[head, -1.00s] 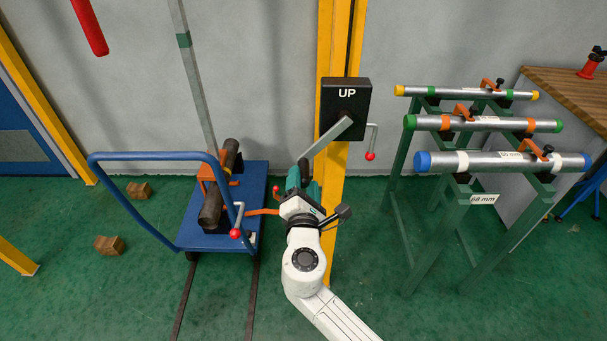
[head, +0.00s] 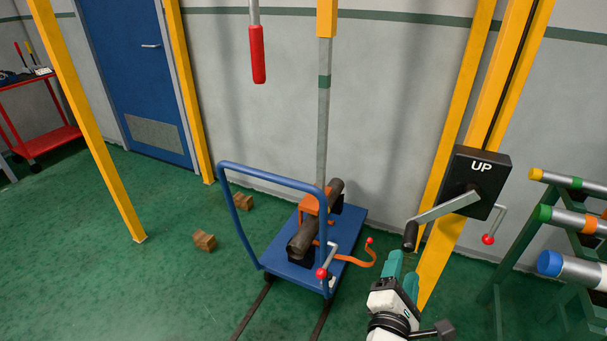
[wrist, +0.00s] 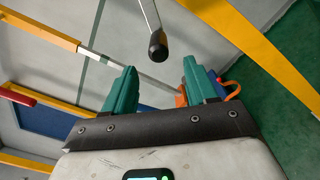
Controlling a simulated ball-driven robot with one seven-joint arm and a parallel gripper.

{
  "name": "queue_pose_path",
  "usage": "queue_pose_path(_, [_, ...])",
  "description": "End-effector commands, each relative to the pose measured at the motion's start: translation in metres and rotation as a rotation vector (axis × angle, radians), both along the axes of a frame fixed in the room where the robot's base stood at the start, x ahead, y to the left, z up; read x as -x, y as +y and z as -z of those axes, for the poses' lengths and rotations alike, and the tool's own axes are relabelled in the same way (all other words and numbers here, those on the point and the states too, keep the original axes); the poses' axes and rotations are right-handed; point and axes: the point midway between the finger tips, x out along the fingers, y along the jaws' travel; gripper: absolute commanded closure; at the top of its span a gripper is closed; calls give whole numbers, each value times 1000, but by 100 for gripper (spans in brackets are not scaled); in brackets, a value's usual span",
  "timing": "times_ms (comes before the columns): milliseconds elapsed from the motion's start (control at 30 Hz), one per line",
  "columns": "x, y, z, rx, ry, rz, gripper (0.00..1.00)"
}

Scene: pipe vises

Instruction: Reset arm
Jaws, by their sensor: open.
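My gripper (head: 402,275) has teal fingers and is open and empty. In the head view it is at the lower right, just below the dark handle of a crank (head: 445,209) on a black box marked UP (head: 482,165). In the wrist view the fingers (wrist: 160,88) stand apart, and the crank handle (wrist: 157,46) shows beyond them, with no visible contact. The lower part of my arm is cut off by the frame.
A blue cart (head: 275,262) carries a dark pipe (head: 318,222) in an orange clamp, left of my gripper. Wooden blocks (head: 205,240) lie on the floor. A yellow post (head: 437,262) stands behind the crank. A pipe rack (head: 500,290) is at right. A red-gripped rod (head: 257,55) hangs above.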

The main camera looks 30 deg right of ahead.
Motion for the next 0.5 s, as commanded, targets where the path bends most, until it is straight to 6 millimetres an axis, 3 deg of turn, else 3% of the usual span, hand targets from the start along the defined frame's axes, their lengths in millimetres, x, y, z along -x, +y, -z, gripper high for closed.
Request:
queue_pose_path(167, [2, -2, 1, -21, -8, 8, 43])
queue_pose_path(267, [13, -12, 8, -118, -45, 49, 43])
queue_pose_path(367, [35, -27, 25, -311, -113, 132, 43])
queue_pose_path(500, [73, -38, 63, -662, -213, 300, 43])
